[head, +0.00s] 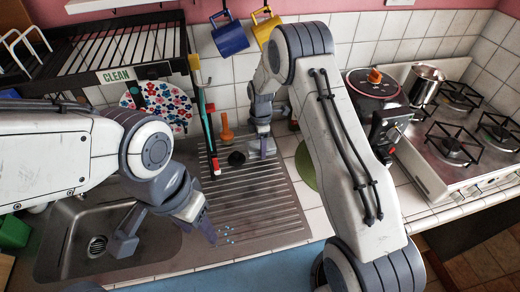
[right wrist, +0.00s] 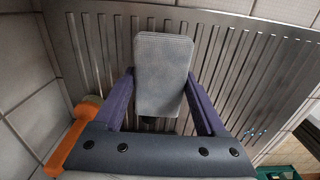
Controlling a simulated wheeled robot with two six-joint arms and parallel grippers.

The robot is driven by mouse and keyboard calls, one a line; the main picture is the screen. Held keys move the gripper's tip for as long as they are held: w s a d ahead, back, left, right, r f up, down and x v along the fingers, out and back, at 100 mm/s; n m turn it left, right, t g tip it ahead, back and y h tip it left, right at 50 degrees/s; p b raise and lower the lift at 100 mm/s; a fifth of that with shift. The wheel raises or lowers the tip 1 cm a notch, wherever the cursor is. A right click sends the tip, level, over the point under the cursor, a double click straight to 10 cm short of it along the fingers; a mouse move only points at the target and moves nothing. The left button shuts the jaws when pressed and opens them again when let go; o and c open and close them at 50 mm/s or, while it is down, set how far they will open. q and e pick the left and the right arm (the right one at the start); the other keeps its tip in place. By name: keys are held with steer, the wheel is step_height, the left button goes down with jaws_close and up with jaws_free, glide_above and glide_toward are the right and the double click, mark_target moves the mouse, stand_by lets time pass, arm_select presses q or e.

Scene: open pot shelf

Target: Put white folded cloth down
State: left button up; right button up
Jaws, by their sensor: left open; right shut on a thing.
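The white folded cloth (right wrist: 163,75) looks like a pale grey textured rectangle in the right wrist view. It sits between the two purple fingers of my right gripper (right wrist: 160,88), which is shut on it. In the head view my right gripper (head: 262,150) is over the back part of the ribbed steel drainboard (head: 262,208). The cloth is hard to make out there, and any gap below it cannot be judged. My left gripper (head: 167,238) is open and empty, between the sink basin and the front left of the drainboard.
The sink basin (head: 72,225) lies left of the drainboard. An orange-handled tool (head: 226,128) and a small dark object (head: 236,158) are near the drainboard's back edge.

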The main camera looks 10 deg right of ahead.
step_height(320, 180, down, 3)
steer(key=shift+p, duration=0.9)
steer(key=shift+f, duration=0.55)
steer(key=shift+f, duration=0.1)
steer(key=shift+f, duration=0.2)
steer(key=o, duration=1.5)
steer(key=shift+r, duration=0.1)
steer(key=shift+o, duration=0.2)
